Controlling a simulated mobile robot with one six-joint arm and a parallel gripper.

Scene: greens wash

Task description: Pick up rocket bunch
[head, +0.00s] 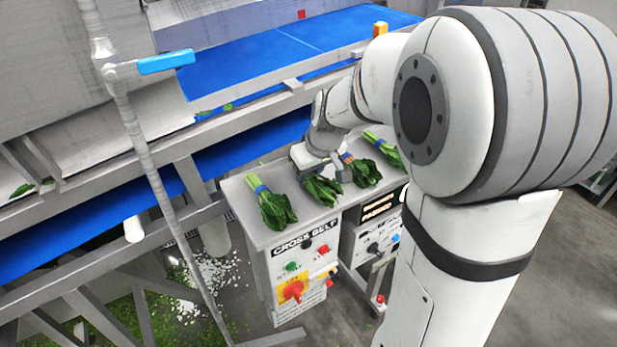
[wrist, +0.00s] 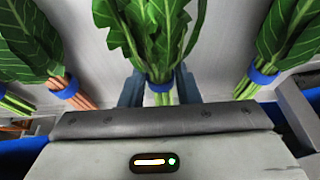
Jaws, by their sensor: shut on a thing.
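My gripper (head: 318,172) is low over the steel shelf, its jaws around the stem end of a green bunch with jagged leaves (head: 324,191). In the wrist view my gripper (wrist: 160,92) has one dark finger on each side of this bunch (wrist: 152,40), shut on it at the blue band and pale green stems. The jagged leaves look like rocket. The bunch appears to be at shelf level; whether it touches the shelf is hard to tell. My gripper hides part of its stems in the head view.
A broad-leaved bunch (head: 272,208) lies left on the shelf (head: 240,204). An orange-stemmed bunch (head: 362,171) and another green bunch (head: 384,148) lie to the right. A control box (head: 300,275) is below. Blue conveyor belts (head: 290,45) run behind; a pipe (head: 150,170) stands left.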

